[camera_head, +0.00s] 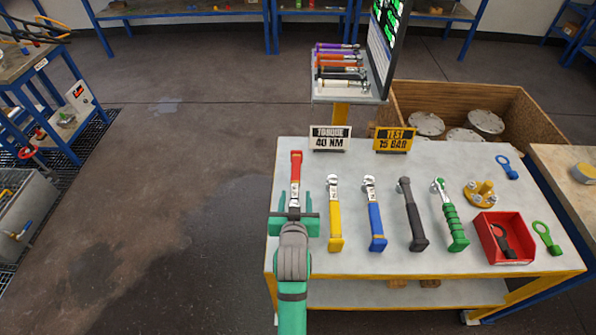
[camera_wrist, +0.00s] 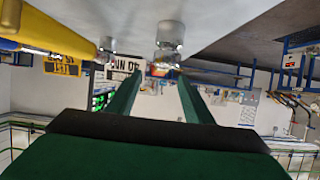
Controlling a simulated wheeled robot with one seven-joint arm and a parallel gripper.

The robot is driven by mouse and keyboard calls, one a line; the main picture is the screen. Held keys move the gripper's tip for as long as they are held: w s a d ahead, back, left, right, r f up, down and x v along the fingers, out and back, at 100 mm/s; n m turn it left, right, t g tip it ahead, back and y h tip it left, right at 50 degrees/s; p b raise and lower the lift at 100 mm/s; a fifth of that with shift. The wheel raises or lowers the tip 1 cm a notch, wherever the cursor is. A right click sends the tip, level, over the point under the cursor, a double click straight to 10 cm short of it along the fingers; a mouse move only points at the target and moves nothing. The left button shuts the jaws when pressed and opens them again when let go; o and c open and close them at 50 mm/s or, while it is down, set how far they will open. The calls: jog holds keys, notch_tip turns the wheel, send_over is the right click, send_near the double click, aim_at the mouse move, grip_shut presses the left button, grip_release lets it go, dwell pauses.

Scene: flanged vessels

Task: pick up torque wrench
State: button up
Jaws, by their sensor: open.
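Several wrenches lie side by side on the white-topped table (camera_head: 350,262). The red-handled one (camera_head: 296,165) is leftmost, its handle pointing to the back and its metal end close to my gripper. Beside it lie wrenches with yellow (camera_head: 335,225), blue (camera_head: 376,225), dark grey (camera_head: 411,215) and green (camera_head: 451,220) handles. My gripper (camera_head: 294,215) is low over the table's left part, partly hiding the red wrench's near end. In the wrist view my gripper (camera_wrist: 158,80) has its green fingers apart. A metal part (camera_wrist: 169,36) shows just beyond them; I cannot tell whether it is between them.
A red bin (camera_head: 487,238), a yellow flanged part (camera_head: 481,193) and small blue and green tools are on the right. Signs reading "TORQUE 40 NM" (camera_head: 330,138) and "TEST 15 BAR" (camera_head: 394,139) stand at the back. A rack (camera_head: 345,98) and a wooden crate (camera_head: 545,115) are behind.

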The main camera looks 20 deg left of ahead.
aim_at(295, 184)
jog(key=shift+x, duration=1.05)
jog(key=shift+w+f, duration=0.4)
jog(key=shift+w, duration=0.25)
jog(key=x, duration=0.2)
jog(key=a+x, duration=0.1)
jog(key=x, duration=0.2)
jog(key=shift+s+d+r, duration=0.1)
jog(key=shift+r, duration=0.05)
jog(key=shift+c, duration=0.4)
grip_shut()
jog(key=shift+r, duration=0.15)
